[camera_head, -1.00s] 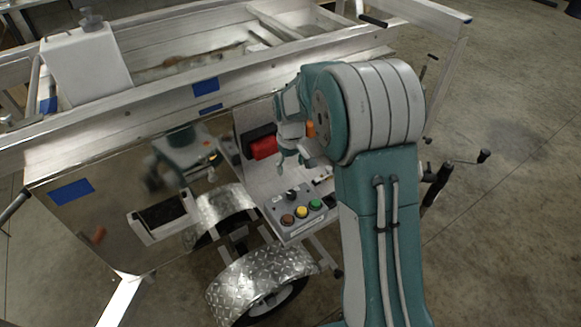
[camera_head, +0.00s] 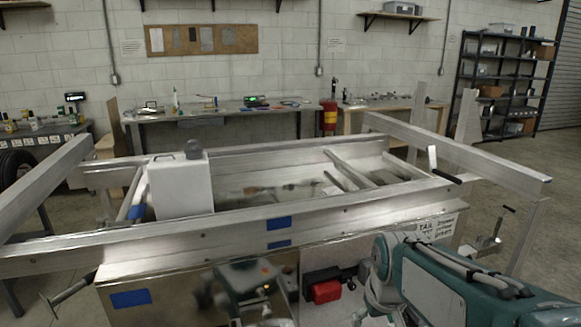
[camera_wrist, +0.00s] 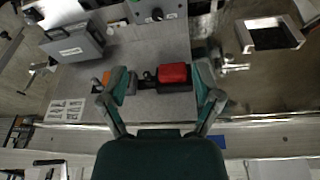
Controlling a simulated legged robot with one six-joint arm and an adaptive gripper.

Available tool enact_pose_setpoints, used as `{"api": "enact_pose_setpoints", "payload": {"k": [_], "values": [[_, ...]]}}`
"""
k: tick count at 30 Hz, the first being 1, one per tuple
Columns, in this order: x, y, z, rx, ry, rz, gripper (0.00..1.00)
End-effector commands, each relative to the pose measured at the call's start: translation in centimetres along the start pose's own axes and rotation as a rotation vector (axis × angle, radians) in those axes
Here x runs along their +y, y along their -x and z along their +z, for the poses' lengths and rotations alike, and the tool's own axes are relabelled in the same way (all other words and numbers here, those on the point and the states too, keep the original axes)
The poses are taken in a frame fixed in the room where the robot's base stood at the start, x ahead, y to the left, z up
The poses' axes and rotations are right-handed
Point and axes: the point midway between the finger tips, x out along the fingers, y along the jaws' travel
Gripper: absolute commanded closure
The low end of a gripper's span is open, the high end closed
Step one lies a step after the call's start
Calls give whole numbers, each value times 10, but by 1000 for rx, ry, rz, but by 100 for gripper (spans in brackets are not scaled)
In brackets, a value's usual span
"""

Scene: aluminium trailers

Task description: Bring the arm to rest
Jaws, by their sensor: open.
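My arm (camera_head: 440,275), teal and white, reaches in from the lower right in the head view, in front of the trailer's side. My gripper shows in the wrist view (camera_wrist: 162,88) with its two teal fingers spread wide and nothing held between them. A red block on a black base (camera_wrist: 173,73) appears between the fingertips in that view; I cannot tell how far off it is. The red block also shows in the head view (camera_head: 326,291), left of the arm. In the head view the fingers are largely cut off at the bottom edge.
The aluminium trailer frame (camera_head: 330,212) spans the middle, with a white box (camera_head: 181,186) on it. A crank (camera_head: 490,242) stands at right. A grey box (camera_wrist: 75,47) and a control panel (camera_wrist: 155,10) show in the wrist view.

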Motion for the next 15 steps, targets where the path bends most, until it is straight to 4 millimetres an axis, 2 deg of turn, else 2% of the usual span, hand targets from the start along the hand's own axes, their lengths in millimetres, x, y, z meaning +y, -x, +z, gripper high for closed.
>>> {"api": "enact_pose_setpoints", "payload": {"k": [1, 6, 15], "values": [[-2, 12, 12, 26, -13, 4, 18], [-7, 39, 49, 94, -59, 12, 18], [-17, 62, 112, 205, -134, 18, 18]]}}
